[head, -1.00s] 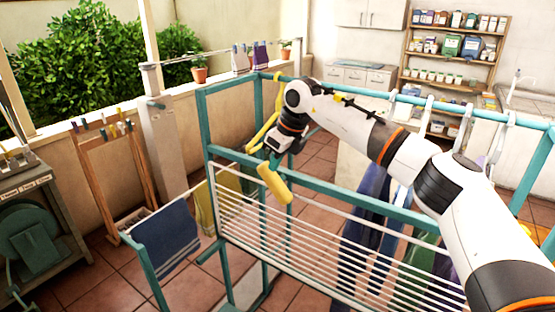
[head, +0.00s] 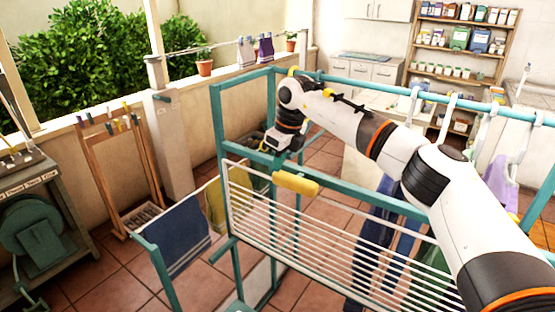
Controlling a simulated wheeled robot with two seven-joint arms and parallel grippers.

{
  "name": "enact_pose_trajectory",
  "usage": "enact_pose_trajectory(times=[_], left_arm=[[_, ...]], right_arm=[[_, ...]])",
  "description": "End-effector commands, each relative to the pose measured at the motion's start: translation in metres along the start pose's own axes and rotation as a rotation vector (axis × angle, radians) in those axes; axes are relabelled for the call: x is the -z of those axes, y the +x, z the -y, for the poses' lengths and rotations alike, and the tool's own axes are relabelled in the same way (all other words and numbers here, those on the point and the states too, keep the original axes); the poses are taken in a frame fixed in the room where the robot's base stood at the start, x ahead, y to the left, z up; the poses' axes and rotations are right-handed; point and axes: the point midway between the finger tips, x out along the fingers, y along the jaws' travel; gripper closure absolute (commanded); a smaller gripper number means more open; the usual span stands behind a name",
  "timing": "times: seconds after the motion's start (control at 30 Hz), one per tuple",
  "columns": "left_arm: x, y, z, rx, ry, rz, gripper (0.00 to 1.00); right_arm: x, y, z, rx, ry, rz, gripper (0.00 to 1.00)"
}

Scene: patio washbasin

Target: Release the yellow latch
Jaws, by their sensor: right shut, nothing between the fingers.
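The yellow latch (head: 295,183) shows as a yellow bar on the teal drying rack (head: 390,203), at the top edge of its white-slatted panel. The bar lies nearly level, tipped slightly down to the right. My right gripper (head: 272,147) is above and left of the bar, apart from it in the picture. Its fingers point down and left and are small and partly hidden; it is shut and empty. A bit of yellow shows behind my right wrist, near the rack's top rail. My left gripper is out of view.
The white-slatted panel (head: 330,240) fills the rack's front. A blue towel (head: 178,235) hangs on a lower side arm at left. Clothes hang behind the slats. A wooden stand (head: 97,185) and a workbench (head: 60,215) are further left, with tiled floor between.

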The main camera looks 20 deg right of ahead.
Motion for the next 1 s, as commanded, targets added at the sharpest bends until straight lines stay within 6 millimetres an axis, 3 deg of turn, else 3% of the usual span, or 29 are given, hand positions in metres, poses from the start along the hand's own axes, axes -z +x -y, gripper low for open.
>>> enact_pose_trajectory(times=[0.77, 0.87, 1.0], left_arm=[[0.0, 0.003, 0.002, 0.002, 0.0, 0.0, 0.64], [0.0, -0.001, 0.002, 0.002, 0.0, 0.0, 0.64], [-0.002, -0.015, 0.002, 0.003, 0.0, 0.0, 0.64]], right_arm=[[-0.002, 0.008, 0.002, 0.004, -0.002, 0.005, 1.0], [-0.001, 0.003, 0.002, 0.004, -0.003, 0.005, 1.0], [0.003, -0.02, 0.002, 0.001, -0.003, 0.0, 1.0]])
